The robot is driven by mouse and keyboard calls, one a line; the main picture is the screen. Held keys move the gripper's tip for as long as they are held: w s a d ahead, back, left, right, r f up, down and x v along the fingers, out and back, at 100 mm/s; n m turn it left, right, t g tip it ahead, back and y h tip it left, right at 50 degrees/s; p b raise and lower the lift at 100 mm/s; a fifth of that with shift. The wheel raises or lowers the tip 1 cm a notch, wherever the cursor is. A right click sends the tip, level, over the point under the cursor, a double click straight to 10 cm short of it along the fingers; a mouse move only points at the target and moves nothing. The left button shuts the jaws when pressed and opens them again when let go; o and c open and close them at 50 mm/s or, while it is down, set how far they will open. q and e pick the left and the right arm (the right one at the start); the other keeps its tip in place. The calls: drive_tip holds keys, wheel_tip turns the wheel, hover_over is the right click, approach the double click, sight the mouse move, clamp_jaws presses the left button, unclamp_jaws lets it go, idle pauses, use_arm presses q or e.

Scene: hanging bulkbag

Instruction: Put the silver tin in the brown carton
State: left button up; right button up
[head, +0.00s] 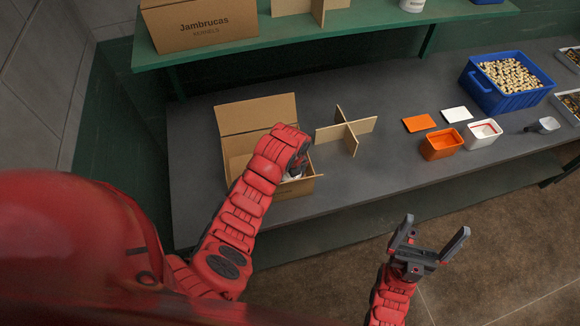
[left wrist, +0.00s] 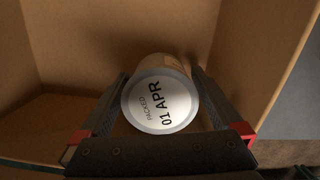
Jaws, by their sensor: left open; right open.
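The brown carton (head: 256,113) stands open on the grey bench, its back flap raised. My left gripper (head: 298,168) reaches down into its right part. In the left wrist view the silver tin (left wrist: 160,103) is inside the carton, its pale round end marked "PACKED 01 APR" facing the camera. The open left fingers lie on either side of the tin; I cannot tell whether they touch it. In the head view the tin is mostly hidden by my left gripper. My right gripper (head: 436,226) is open and empty, in front of the bench over the floor.
A crossed cardboard divider (head: 350,130) stands right of the carton. Further right are an orange bin (head: 441,145), a white bin (head: 483,134), two loose lids, a scoop (head: 546,125) and a blue crate (head: 500,97). A green shelf (head: 350,27) overhangs the bench's back.

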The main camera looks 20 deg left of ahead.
use_arm(q)
wheel_tip(320, 180, up, 2)
drive_tip(key=shift+r+b, duration=0.15)
drive_tip(key=shift+b, duration=0.45)
drive_tip(key=r+p, duration=0.1)
drive_tip(key=r, duration=0.1)
drive_tip(key=r+p, duration=0.1)
drive_tip(key=r, duration=0.2)
drive_tip(key=s+r+p, duration=0.1)
drive_tip(key=r, duration=0.1)
drive_tip(key=shift+d+r, duration=0.15)
drive_tip(key=shift+d, duration=0.2)
drive_tip(key=shift+d+r+p, duration=0.1)
drive_tip(key=shift+r+p, duration=0.2)
drive_tip(key=shift+r, duration=0.5)
